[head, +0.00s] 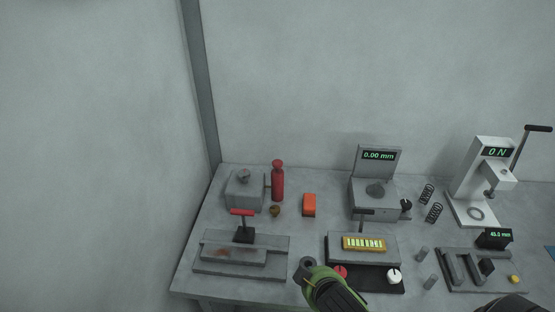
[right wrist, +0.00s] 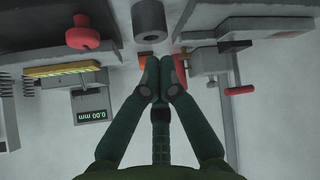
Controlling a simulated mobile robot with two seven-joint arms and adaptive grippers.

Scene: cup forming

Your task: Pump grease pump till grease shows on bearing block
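A red cylinder (head: 277,182), which may be the grease pump, stands upright at the back left of the table. Beside it on its left is a grey block (head: 244,190) with a round fitting on top, which may be the bearing block; I see no clear grease on it. My right gripper (right wrist: 158,62) points over the table in the right wrist view, its fingers together with nothing visible between them. In the head view its green and black body (head: 331,287) is at the bottom centre, apart from the red cylinder and the grey block. My left gripper is not in view.
A red-handled fixture (head: 243,222) stands at front left. An orange box (head: 309,205) and a small brass piece (head: 275,211) lie mid-table. A grey hollow cylinder (right wrist: 150,20) is near my right gripper. Gauge (head: 378,155), springs (head: 433,212) and press (head: 494,152) stand to the right.

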